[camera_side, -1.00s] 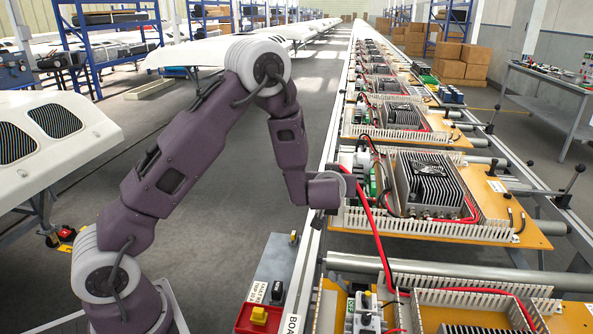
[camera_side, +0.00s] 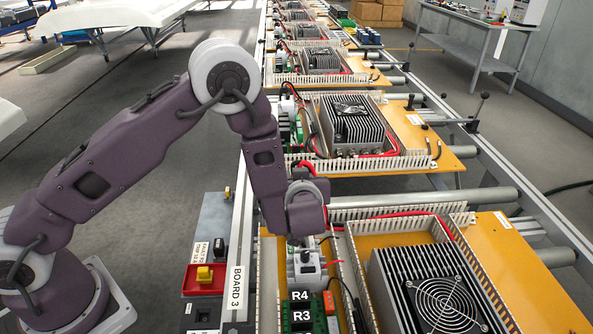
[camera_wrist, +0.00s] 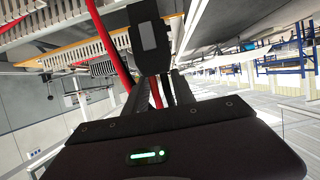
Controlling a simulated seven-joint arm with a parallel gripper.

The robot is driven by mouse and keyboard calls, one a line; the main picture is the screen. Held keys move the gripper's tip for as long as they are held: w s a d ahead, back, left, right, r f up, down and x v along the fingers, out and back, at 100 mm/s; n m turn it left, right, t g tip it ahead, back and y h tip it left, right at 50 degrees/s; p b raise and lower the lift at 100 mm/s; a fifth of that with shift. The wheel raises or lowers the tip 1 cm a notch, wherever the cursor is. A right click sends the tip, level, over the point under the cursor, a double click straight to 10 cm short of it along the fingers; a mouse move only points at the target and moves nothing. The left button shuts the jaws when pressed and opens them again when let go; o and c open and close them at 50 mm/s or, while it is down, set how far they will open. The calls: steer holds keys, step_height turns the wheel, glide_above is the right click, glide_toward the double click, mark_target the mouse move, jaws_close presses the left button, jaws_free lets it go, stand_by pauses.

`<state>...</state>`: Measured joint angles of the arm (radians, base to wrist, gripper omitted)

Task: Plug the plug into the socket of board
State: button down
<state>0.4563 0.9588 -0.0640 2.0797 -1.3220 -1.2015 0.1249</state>
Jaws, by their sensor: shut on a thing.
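In the side view my gripper (camera_side: 306,238) points down over the back-left part of the nearest board (camera_side: 500,240). In the wrist view the gripper (camera_wrist: 150,74) is shut on a black block with a grey face, which looks like the plug (camera_wrist: 148,38). A red cable (camera_wrist: 113,52) runs beside it. In the side view the fingertips and plug are largely hidden behind the wrist. A light grey module (camera_side: 305,264) stands just below the gripper; I cannot tell whether it holds the socket, or whether the plug touches it.
Green terminal blocks marked R4 and R3 (camera_side: 303,308) sit in front of the grey module. A finned heatsink with a fan (camera_side: 435,285) and slotted white duct walls (camera_side: 352,270) stand to the right. A red and yellow switch box (camera_side: 204,279) is left of the rail.

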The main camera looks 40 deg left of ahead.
steer(key=shift+f, duration=2.85)
steer(key=shift+f, duration=1.45)
steer(key=c, duration=1)
jaws_free()
steer(key=shift+o, duration=0.2)
steer(key=shift+s+d, duration=0.1)
steer(key=shift+d, duration=0.05)
steer(key=v, duration=0.6)
steer(key=shift+s+d+r, duration=0.2)
steer(key=shift+s+d, duration=0.05)
steer(key=shift+s, duration=0.05)
